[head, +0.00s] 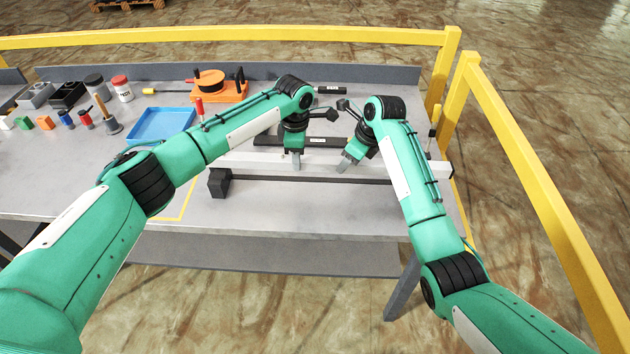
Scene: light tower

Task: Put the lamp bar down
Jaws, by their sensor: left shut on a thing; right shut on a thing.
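The lamp bar (255,163) is a long pale bar lying across the front part of the grey table (250,208), roughly level in the picture. My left gripper (295,162) points down and is shut on it near its middle. My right gripper (346,163) is tilted and shut on it a little further right. My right forearm hides part of its right side. I cannot tell whether the bar touches what is below it. A dark rail (300,179) with a black end block (218,183) runs just in front of the bar.
Black labelled pieces lie behind the bar, one (272,141) close to it. A blue tray (160,125), an orange fixture (215,88) and several small parts stand at the left and back. Yellow railing (540,190) borders the right side. The table front left is bare.

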